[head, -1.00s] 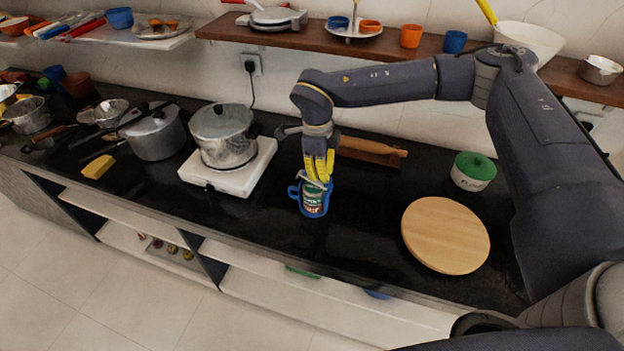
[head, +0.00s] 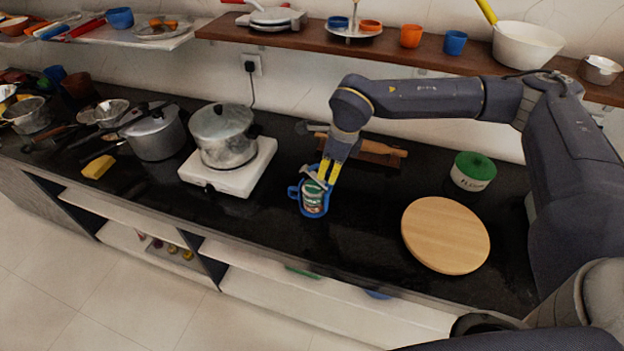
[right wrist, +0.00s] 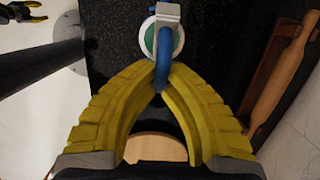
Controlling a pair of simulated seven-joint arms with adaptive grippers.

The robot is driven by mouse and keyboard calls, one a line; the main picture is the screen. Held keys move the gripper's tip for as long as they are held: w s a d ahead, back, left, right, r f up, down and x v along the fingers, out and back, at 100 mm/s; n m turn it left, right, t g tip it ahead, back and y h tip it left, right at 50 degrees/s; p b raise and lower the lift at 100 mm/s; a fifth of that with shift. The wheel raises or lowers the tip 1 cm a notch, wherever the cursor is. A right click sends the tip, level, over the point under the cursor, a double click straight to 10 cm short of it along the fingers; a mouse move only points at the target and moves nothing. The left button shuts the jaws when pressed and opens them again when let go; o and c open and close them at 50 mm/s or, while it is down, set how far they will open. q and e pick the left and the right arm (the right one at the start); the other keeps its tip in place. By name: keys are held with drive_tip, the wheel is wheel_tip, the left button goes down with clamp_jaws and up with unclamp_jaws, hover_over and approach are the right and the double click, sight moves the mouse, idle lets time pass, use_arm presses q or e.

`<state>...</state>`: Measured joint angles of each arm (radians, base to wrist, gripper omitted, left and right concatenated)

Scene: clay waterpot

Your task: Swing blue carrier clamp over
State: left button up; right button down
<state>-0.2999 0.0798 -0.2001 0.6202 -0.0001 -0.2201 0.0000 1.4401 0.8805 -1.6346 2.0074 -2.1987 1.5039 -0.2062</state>
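The blue carrier (head: 314,203) stands upright on the black counter with a green-labelled jar (head: 313,197) inside it. A grey clamp (head: 311,174) lies slanted at its top; it also shows in the right wrist view (right wrist: 167,13) above the pale green jar top (right wrist: 150,38). My right gripper (head: 327,175) is at the carrier's upper right, its yellow fingers pointing down. In the right wrist view its tips (right wrist: 162,66) are close together around or beside a blue loop (right wrist: 163,78) of the carrier; contact is unclear. My left gripper (right wrist: 38,12) shows small and open there, far from the carrier.
A steel pot (head: 222,146) on a white hotplate (head: 245,172) stands left of the carrier. A rolling pin (head: 385,147) lies behind my right gripper. The counter in front is clear.

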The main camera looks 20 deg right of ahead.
drive_tip(key=shift+s+d+t+y, duration=0.3)
drive_tip(key=shift+t+y, duration=0.1)
drive_tip(key=shift+y, duration=0.4)
drive_tip(key=shift+d, duration=0.1)
drive_tip(key=shift+s+d+f+t+y, duration=0.1)
drive_tip(key=shift+s+d+t+y, duration=0.15)
drive_tip(key=shift+t+y, duration=0.2)
drive_tip(key=shift+d+t+y, duration=0.1)
drive_tip(key=shift+t+y, duration=0.15)
drive_tip(key=shift+s, duration=0.1)
